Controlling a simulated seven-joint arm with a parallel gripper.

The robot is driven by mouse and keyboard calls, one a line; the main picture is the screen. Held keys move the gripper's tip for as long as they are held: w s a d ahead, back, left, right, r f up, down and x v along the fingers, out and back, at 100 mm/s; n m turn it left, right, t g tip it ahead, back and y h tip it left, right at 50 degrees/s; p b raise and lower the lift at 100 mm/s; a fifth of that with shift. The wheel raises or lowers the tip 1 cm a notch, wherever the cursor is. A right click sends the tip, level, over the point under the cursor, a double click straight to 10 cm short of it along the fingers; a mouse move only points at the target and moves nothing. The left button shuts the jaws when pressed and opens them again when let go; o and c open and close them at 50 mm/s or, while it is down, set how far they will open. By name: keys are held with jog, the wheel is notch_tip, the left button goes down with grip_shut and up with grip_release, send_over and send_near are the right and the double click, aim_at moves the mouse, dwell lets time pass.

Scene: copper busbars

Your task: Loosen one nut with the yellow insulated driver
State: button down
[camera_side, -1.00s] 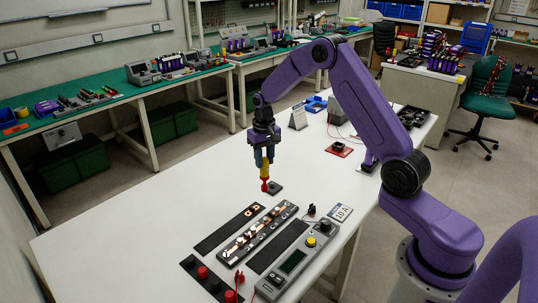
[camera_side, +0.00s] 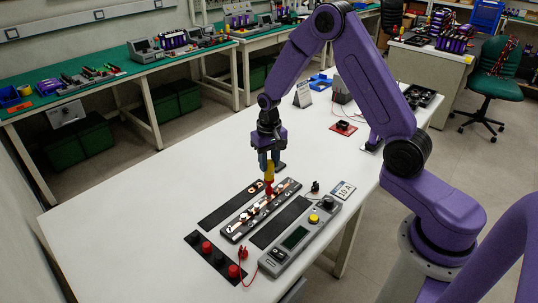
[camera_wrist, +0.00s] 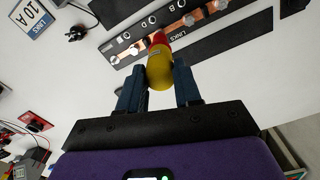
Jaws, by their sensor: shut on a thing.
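My gripper (camera_side: 268,163) is shut on the yellow driver (camera_side: 268,176), which hangs upright with its red end down. In the wrist view the driver (camera_wrist: 160,72) sits between the two dark blue fingers (camera_wrist: 159,90). The copper busbar block (camera_side: 258,210), a long dark base with copper strips and nuts, lies on the table under the driver. The driver's red end is over the block's far end. Whether it touches a nut there is hidden. Several nuts and labels show along the block (camera_wrist: 137,44) in the wrist view.
A grey meter unit (camera_side: 300,240) with a yellow button lies to the right of the block. Black strips (camera_side: 222,208) flank the block. A black strip with red knobs (camera_side: 206,247) is at the front left. A "10 A" card (camera_side: 343,189) lies behind the meter. The table's left part is clear.

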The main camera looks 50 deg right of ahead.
jog(key=m, duration=2.3)
jog(key=shift+m, duration=0.3)
jog(key=m, duration=0.4)
jog(key=shift+f, duration=1)
